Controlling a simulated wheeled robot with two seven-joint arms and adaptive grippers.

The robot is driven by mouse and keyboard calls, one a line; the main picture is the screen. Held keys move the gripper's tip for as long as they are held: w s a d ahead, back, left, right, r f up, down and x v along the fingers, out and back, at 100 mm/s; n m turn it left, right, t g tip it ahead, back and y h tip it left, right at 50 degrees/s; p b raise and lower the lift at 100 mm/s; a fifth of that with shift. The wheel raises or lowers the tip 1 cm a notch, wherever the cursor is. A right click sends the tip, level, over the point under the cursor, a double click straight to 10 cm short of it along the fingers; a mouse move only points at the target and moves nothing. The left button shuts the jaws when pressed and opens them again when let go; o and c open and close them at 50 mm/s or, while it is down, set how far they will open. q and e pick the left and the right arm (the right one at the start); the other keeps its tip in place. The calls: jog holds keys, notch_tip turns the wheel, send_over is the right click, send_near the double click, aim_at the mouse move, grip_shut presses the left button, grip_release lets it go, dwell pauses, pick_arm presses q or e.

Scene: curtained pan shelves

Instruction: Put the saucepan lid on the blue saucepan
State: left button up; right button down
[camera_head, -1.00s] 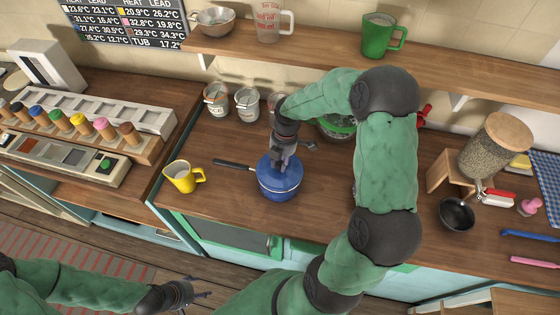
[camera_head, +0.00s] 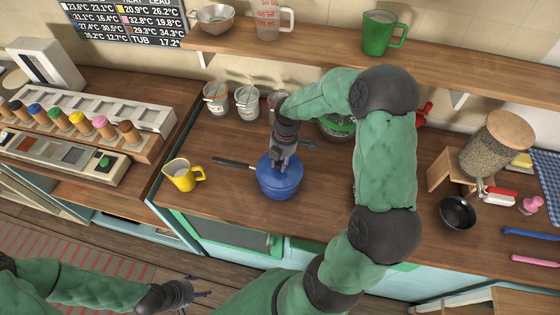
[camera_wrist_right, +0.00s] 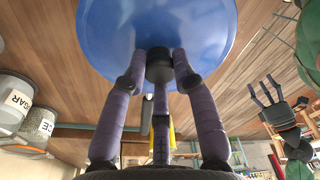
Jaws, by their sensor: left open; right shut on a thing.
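The blue saucepan (camera_head: 278,194) stands on the wooden counter, its dark handle pointing left. The blue saucepan lid (camera_head: 293,173) is at the top of the saucepan and covers its opening. I cannot tell whether its rim is fully seated. My right gripper (camera_head: 281,165) comes down from above and is shut on the lid's black knob. In the right wrist view the lid (camera_wrist_right: 155,25) fills the top, with the knob (camera_wrist_right: 159,66) between the fingers; the saucepan is hidden there. My left gripper (camera_head: 203,294) is open and empty, low in front of the counter.
A yellow jug (camera_head: 182,176) stands left of the saucepan. A small black pan (camera_head: 457,212) is at the right. My right arm spans the counter's middle.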

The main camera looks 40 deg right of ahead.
jog(key=shift+f, duration=0.1)
jog(key=c, duration=0.9)
grip_release()
notch_tip(320, 180, up, 12)
jog(key=d, duration=0.1)
jog(key=shift+s+d, duration=0.15)
jog(key=shift+d, duration=0.05)
jog(key=shift+f, duration=0.1)
